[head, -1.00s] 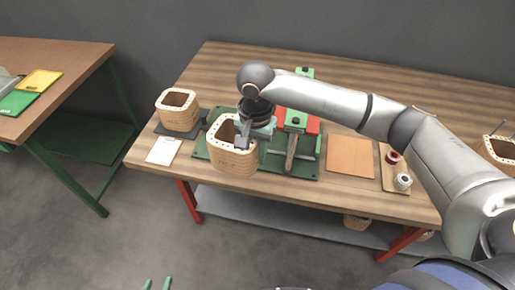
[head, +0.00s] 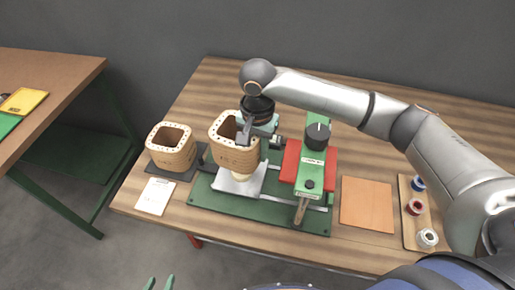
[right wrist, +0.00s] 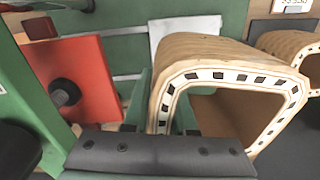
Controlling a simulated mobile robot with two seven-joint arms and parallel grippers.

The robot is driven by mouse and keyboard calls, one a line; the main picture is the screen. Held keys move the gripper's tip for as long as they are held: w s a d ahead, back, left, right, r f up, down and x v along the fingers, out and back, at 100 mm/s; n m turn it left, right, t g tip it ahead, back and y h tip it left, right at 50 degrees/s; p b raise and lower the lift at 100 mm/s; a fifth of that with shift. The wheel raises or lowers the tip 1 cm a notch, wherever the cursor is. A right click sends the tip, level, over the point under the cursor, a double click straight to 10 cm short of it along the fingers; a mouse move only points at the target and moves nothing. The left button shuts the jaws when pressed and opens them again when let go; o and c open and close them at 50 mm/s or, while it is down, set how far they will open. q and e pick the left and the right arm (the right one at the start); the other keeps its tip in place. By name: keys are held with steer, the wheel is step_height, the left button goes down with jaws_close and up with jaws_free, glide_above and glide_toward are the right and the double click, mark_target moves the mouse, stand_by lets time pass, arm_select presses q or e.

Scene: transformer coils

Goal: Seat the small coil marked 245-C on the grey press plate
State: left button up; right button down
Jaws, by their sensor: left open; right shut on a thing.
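A small tan coil (head: 234,150) hangs in my right gripper (head: 243,135), which is shut on its wall near the rim. In the head view the coil is above the grey press plate (head: 228,184), with a round tan piece below it; I cannot tell if they touch. The coil (right wrist: 205,62) fills the middle of the right wrist view, with the right gripper (right wrist: 160,110) astride its wall. Its marking is too small to read. My left gripper (head: 158,284) shows only as green fingertips at the bottom edge, open and empty, away from the table.
Another coil (head: 172,152) stands on a dark mat to the left, close by. A green press arm (head: 311,165) and red block (head: 291,160) stand just right of the plate. A white card (head: 154,197) lies front left; an orange sheet (head: 367,203) and spools (head: 415,207) lie right.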

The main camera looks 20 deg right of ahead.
steer(key=shift+f, duration=2.75)
steer(key=shift+s+a+f, duration=0.1)
steer(key=shift+f, duration=1.05)
steer(key=shift+s+a+f, duration=0.1)
steer(key=shift+s+f, duration=0.1)
steer(key=shift+f, duration=0.25)
steer(key=shift+r, duration=0.35)
steer(key=shift+r, duration=0.8)
steer(key=shift+w+r, duration=0.15)
steer(key=shift+w, duration=0.1)
steer(key=shift+f, duration=0.25)
stand_by(0.4)
steer(key=shift+f, duration=0.35)
steer(key=shift+s+f, duration=0.2)
